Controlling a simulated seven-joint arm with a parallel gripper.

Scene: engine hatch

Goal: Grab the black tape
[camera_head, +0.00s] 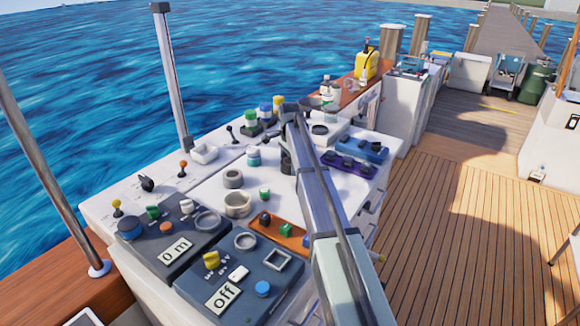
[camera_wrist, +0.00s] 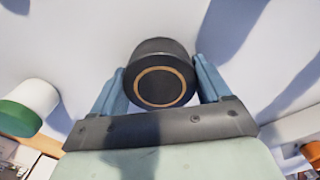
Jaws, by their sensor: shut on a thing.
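The black tape (camera_wrist: 162,76) shows in the wrist view as a dark round body with a thin tan ring on its near face. It sits between the two blue-grey fingers of my gripper (camera_wrist: 160,84), one finger at each side. My gripper is shut on it. The white surface lies right behind the tape; I cannot tell whether the tape touches it. In the head view my gripper (camera_head: 287,163) is low over the white console top, partly behind my arm. The tape cannot be made out there.
A white and green cylinder (camera_wrist: 28,106) stands left of my gripper in the wrist view. Wooden deck lies to the right.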

